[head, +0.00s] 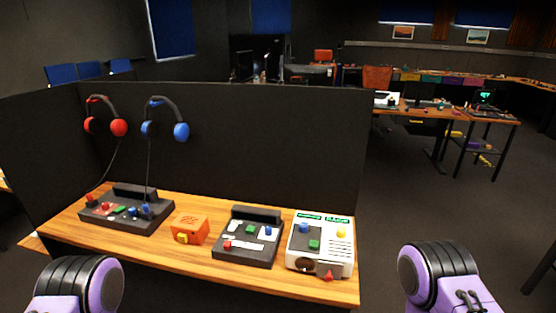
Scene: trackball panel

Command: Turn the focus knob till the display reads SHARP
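A white panel (292,254) stands at the right end of the wooden table. Two small green displays, a left one (309,216) and a right one (338,220), sit along its top edge; their text is too small to read. The panel carries a blue control (304,228), a green one (314,244) and a yellow one (341,233). A red pointed part (329,276) and a dark round part are at its front. I cannot tell which control is the focus knob. Only purple and black parts of my arms show, at the bottom left and bottom right; neither gripper shows.
Left of the panel are a black console (262,256), an orange box (190,230) and another black console (120,222). Red headphones (118,127) and blue headphones (181,131) hang on the dark partition (260,140) behind. Floor right of the table is clear.

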